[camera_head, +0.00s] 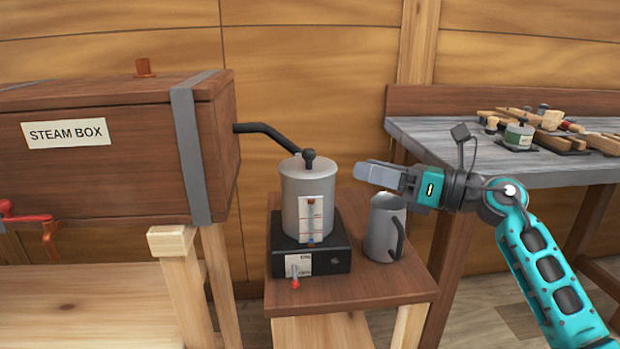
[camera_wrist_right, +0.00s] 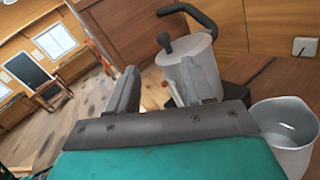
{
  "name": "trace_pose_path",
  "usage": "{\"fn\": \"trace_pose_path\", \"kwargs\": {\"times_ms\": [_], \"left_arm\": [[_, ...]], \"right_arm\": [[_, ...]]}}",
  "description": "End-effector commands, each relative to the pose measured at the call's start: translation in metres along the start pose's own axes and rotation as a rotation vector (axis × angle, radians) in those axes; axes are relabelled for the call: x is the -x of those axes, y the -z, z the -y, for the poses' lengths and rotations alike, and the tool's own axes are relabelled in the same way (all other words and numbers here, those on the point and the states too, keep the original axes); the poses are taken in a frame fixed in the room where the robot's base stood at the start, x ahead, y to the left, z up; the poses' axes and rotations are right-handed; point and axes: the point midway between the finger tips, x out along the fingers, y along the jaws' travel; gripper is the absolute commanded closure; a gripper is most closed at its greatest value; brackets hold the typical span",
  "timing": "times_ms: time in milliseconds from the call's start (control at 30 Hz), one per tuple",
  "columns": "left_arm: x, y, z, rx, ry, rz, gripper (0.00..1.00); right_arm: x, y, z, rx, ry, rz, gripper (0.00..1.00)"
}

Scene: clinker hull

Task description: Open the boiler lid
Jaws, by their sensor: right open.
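The boiler (camera_head: 290,205) is a grey cylinder on a black base (camera_head: 325,255), on a small wooden stand. Its lid (camera_head: 300,166) lies on top, with a dark round knob (camera_head: 309,155); it looks closed. The boiler also shows in the right wrist view (camera_wrist_right: 180,78), with its knob (camera_wrist_right: 164,41). My right gripper (camera_head: 362,175) is to the right of the boiler, a little below lid height, pointing left towards it. It is open and empty, apart from the boiler. In the wrist view its two fingers stand apart. My left gripper is not in view.
A grey jug (camera_head: 381,232) stands right of the boiler, just below my right gripper. A black pipe (camera_head: 265,130) runs from the steam box (camera_head: 90,165) to above the boiler. A workbench (camera_head: 450,150) with tools stands behind at the right.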

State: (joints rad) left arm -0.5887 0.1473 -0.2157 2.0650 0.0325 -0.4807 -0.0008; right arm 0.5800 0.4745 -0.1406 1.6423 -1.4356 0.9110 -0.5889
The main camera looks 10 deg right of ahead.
Motion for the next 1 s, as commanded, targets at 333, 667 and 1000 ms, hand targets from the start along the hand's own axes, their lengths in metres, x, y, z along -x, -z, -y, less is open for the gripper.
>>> {"fn": "trace_pose_path", "kwargs": {"times_ms": [333,667,1000], "left_arm": [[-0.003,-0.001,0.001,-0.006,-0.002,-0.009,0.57],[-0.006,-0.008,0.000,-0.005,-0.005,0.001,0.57],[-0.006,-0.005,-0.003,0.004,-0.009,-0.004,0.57]], "right_arm": [[-0.027,-0.004,0.006,0.090,0.014,-0.048,0.48],[-0.095,0.000,0.007,0.085,0.014,-0.046,0.48],[-0.127,0.002,0.008,0.087,0.017,-0.048,0.48]]}}
